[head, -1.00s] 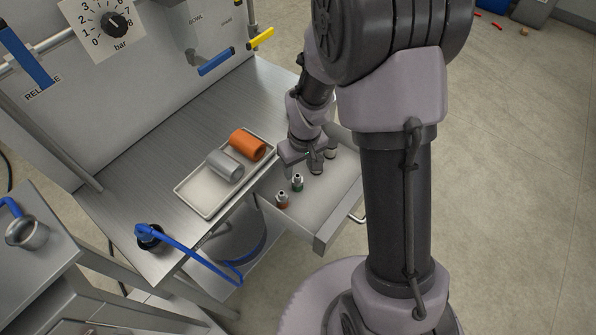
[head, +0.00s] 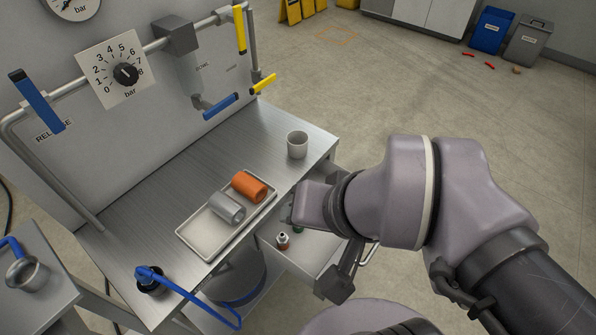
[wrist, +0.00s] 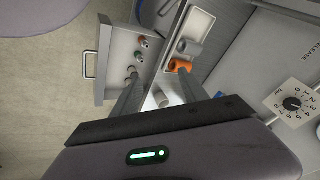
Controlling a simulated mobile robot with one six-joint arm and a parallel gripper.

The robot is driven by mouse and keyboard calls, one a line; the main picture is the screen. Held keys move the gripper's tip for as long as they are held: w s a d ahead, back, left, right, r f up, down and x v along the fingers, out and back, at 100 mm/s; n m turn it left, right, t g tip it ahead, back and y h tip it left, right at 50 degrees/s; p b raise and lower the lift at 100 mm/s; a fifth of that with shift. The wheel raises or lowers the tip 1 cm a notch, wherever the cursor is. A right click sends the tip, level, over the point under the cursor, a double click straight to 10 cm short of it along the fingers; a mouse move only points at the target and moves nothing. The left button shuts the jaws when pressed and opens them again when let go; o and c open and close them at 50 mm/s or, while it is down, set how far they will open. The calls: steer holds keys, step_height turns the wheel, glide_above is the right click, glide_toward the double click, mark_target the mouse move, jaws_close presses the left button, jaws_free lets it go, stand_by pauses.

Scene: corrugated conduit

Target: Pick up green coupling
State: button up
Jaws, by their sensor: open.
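The green coupling (head: 298,230) stands in the open drawer (head: 297,259), mostly hidden behind my arm in the head view. In the wrist view the green coupling (wrist: 139,55) is small, inside the drawer (wrist: 116,42).
A tray (head: 187,240) on the bench holds an orange cylinder (head: 249,186) and a grey cylinder (head: 228,208). A blue-handled lever (head: 190,290) juts over the front edge.

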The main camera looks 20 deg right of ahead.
steer(key=shift+o, duration=0.4)
steer(key=shift+f+b, duration=0.25)
steer(key=shift+b, duration=0.05)
steer(key=w+d+f+n+g+h+p, duration=0.1)
steer(key=w+f+n+g, duration=0.1)
steer(key=w+f, duration=0.35)
steer(key=w+d+f+n+g+p, duration=0.1)
steer(key=w+d+f+n+p, duration=0.1)
steer(key=w, duration=0.6)
steer(key=w+f+n+b, duration=0.1)
steer(key=f, duration=0.6)
steer(key=w+f+n+g+b, duration=0.1)
steer(key=w+f+b, duration=0.1)
steer(key=f, duration=0.5)
steer(key=w+f+n+b, duration=0.1)
steer(key=w+f, duration=0.1)
steer(key=f, duration=0.6)
steer(key=shift+w+d+h, duration=0.2)
steer(key=shift+d+h, duration=0.1)
steer(key=shift+d, duration=0.1)
step_height(320, 180, down, 6)
steer(key=b, duration=0.3)
steer(key=shift+w+r, duration=0.1)
steer(key=shift+r, duration=0.2)
jaws_close()
